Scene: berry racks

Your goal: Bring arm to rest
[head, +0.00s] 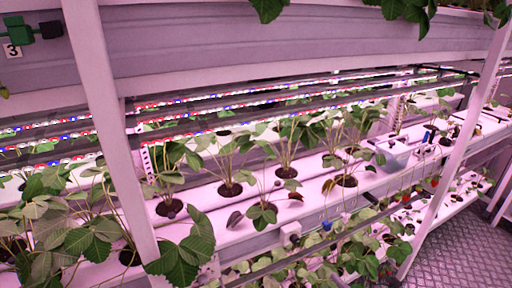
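Neither of my arms nor either gripper shows in the head view. The view is filled by a berry rack with a white planting gutter (238,228) running from lower left to upper right. Leafy strawberry plants (285,135) grow from dark round holes along it. A red berry (434,182) hangs at the right, below the gutter's front edge.
White slanted rack posts (110,120) and (455,150) cross the view at left and right. A grey container (391,158) sits on the gutter at the right. A lower tier of plants shows below. Patterned floor (460,250) is clear at lower right.

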